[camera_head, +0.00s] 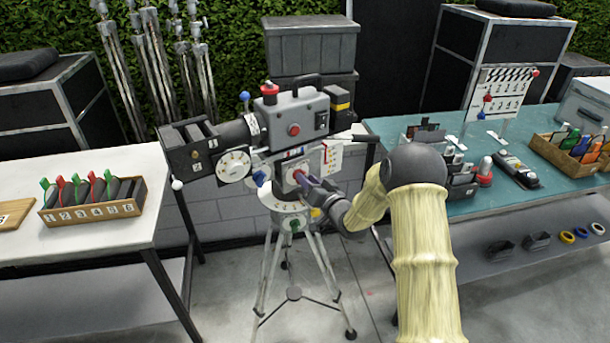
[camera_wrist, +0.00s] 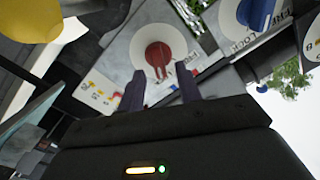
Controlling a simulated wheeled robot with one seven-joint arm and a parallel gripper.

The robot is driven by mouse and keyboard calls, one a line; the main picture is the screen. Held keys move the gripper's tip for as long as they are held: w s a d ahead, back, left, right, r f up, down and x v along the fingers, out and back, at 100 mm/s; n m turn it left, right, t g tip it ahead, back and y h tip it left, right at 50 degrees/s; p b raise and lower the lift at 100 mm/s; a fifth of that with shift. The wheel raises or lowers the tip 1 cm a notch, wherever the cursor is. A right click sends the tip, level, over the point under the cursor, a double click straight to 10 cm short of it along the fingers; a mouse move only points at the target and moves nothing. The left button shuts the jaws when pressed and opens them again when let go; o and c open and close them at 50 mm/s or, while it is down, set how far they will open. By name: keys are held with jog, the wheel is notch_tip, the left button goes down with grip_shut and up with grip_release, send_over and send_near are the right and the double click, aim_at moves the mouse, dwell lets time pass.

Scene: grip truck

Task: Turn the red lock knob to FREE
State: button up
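The red lock knob (camera_wrist: 158,55) is a round red disc on a pale round plate in the wrist view, with a bar across its lower part. In the head view the red knob (camera_head: 297,177) is on the side of the camera head on the tripod, partly hidden by my gripper. My gripper (camera_wrist: 161,93) is open, its two dark fingers apart below the knob in the wrist view, with nothing between them. In the head view my gripper (camera_head: 308,186) is close to the knob; I cannot tell whether it touches.
A blue knob (camera_wrist: 257,12) has its own labelled plate beside the red one. A yellow part (camera_wrist: 30,35) is close at the wrist view's upper left. A film camera (camera_head: 295,115) tops the tripod (camera_head: 268,270). A white table (camera_head: 90,165) and teal table (camera_head: 505,200) flank it.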

jog(key=shift+x, duration=1.15)
jog(key=c, duration=0.6)
